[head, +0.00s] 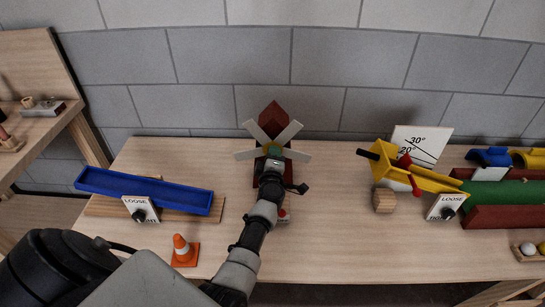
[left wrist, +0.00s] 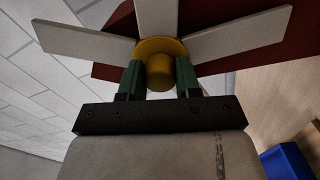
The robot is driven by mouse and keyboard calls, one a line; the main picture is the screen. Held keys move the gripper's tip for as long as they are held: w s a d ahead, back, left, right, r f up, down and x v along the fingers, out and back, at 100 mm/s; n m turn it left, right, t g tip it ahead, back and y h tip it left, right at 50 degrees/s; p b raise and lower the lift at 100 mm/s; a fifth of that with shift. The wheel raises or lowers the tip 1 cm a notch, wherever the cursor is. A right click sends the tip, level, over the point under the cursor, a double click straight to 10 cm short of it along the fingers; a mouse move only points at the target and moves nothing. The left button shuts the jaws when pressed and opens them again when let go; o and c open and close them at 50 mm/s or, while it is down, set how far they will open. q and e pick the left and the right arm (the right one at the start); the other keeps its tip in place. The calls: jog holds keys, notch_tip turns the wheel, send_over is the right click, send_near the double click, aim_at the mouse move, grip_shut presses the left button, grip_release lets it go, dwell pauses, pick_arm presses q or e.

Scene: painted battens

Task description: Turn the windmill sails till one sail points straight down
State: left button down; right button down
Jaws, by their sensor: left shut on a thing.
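The windmill has a dark red body (head: 273,115) and stands near the back of the table, by the wall. Several pale sails (head: 290,132) fan out from its yellow hub; in the head view two slant upward and two point out to the sides, dipping slightly. In the left wrist view, sails (left wrist: 240,40) spread left, right and toward the top edge. My left gripper (head: 273,158) is at the hub, its green fingers shut on the round yellow knob (left wrist: 160,74). My arm hides the area below the hub, so I cannot tell whether a sail points down there.
A blue trough (head: 145,190) and an orange cone (head: 182,250) stand left of my arm.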

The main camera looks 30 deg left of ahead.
dwell(0.3)
pick_arm(q)
jog(key=c, duration=0.8)
grip_release()
jog(key=shift+s, duration=0.1)
jog(key=shift+p+v, duration=1.65)
jog(key=shift+v, duration=3.7)
jog(key=shift+d+f, duration=0.1)
